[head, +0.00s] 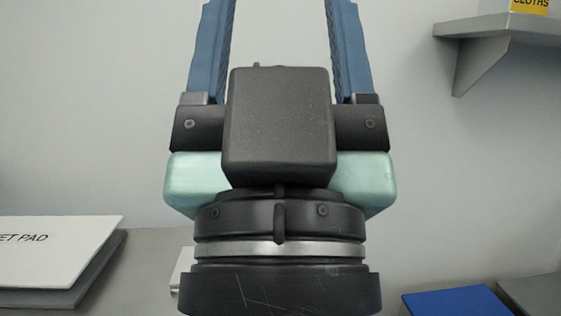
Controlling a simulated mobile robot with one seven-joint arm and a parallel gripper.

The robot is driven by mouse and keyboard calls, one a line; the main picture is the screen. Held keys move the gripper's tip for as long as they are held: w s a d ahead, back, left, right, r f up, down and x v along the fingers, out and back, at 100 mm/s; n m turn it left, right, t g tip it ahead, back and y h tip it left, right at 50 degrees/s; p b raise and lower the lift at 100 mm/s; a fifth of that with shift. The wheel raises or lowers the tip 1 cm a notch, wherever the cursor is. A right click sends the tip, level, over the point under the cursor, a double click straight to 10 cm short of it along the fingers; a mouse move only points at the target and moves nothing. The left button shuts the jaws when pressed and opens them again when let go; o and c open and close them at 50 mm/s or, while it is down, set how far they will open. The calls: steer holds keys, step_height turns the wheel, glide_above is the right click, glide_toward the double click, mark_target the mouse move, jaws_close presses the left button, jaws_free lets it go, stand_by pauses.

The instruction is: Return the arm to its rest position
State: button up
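My gripper (280,30) fills the middle of the head view and points upward. Its two blue fingers stand wide apart, with only the grey wall visible between them. The fingertips run out of the top of the picture. Below the fingers are my dark gripper body, pale green side parts and a black wrist with a silver ring. The gripper is open, and nothing shows in the visible part of the gap. The rest of my arm is out of view.
A white board marked "ET PAD" (50,250) lies on a grey surface (150,245) at lower left. A blue item (455,302) is at lower right. A grey shelf (500,28) at upper right bears a yellow "CLOTHS" label (530,6). A small white object (182,268) is partly hidden behind my wrist.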

step_height(320, 180, up, 34)
steer(key=p, duration=3.1)
steer(key=shift+w, duration=0.1)
